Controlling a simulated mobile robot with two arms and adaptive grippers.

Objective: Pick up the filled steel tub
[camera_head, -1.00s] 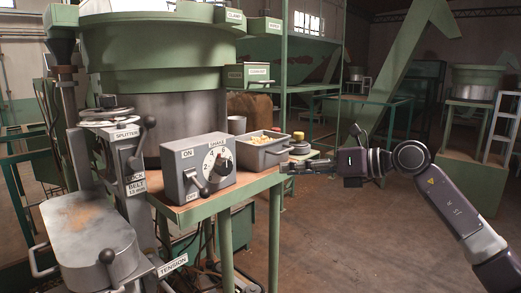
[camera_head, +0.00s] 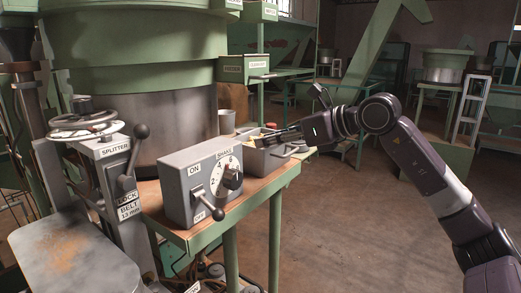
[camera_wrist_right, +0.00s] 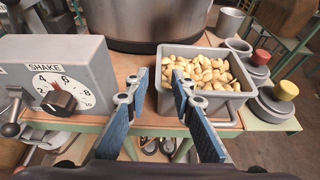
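The steel tub (camera_head: 262,161) is a grey rectangular bin on the green-edged bench beside the switch box. In the right wrist view the tub (camera_wrist_right: 206,105) is filled with pale nuts (camera_wrist_right: 203,72). A bar handle (camera_wrist_right: 228,124) shows low on its near side. My right gripper (camera_head: 268,138) overlaps the tub in the head view and hides part of it. In the right wrist view my right gripper (camera_wrist_right: 161,80) is open, with an empty gap between blue-padded fingers. One fingertip overlaps the tub's left edge; I cannot tell whether it touches. My left gripper is not in view.
The grey SHAKE switch box (camera_head: 202,183) with its dial stands left of the tub. A large steel drum (camera_wrist_right: 147,20) is behind. Red-topped (camera_wrist_right: 260,58) and yellow-topped (camera_wrist_right: 285,90) round items stand to the right. A metal cup (camera_head: 227,121) stands behind. Open floor lies at right.

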